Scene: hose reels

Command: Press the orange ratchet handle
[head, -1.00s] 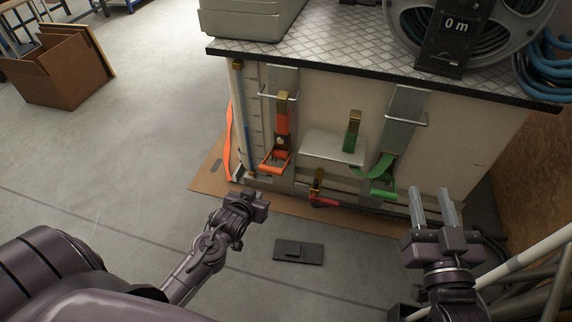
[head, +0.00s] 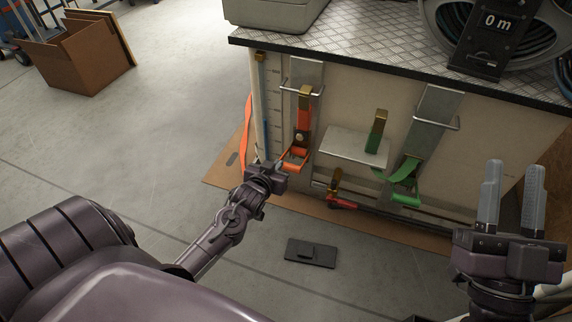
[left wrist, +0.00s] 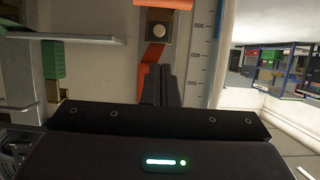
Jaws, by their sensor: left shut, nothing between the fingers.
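The orange ratchet handle (head: 294,160) hangs at the lower end of the orange strap's ratchet on the cabinet front. My left gripper (head: 279,165) is shut and empty, close to the handle's lower left side. I cannot tell if they touch. In the left wrist view the shut fingers (left wrist: 164,85) point towards the panel, just below and right of the orange ratchet's metal body (left wrist: 158,28). My right gripper (head: 512,195) is open and empty, low at the right and away from the orange ratchet.
A green ratchet (head: 405,185) hangs to the right, past a small metal shelf (head: 345,146). A red handle (head: 342,204) sits low between them. A hose reel (head: 455,35) stands on the cabinet top. A dark flat pad (head: 311,253) lies on the floor.

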